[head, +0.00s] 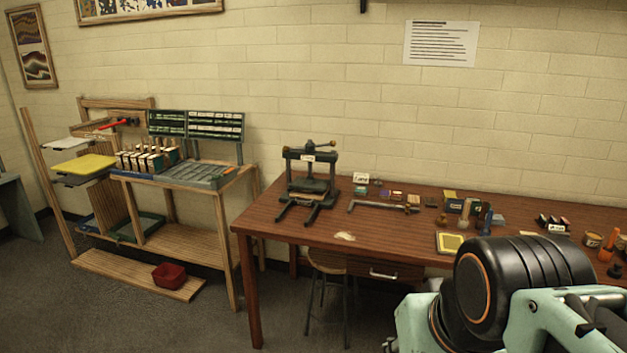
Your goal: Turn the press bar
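The dark green press (329,185) stands upright on the left part of the brown wooden table. A small white label is on the press's upper crosspiece. My gripper is not in view. Only a black and pale green part of my own arm shows at the lower right, well apart from the press.
The brown table (262,222) also holds a metal clamp-like tool (383,206), a yellow framed tray (450,242) and several small items to the right. A wooden rack (222,191) stands left. A stool (328,262) is under the table. Floor in front is clear.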

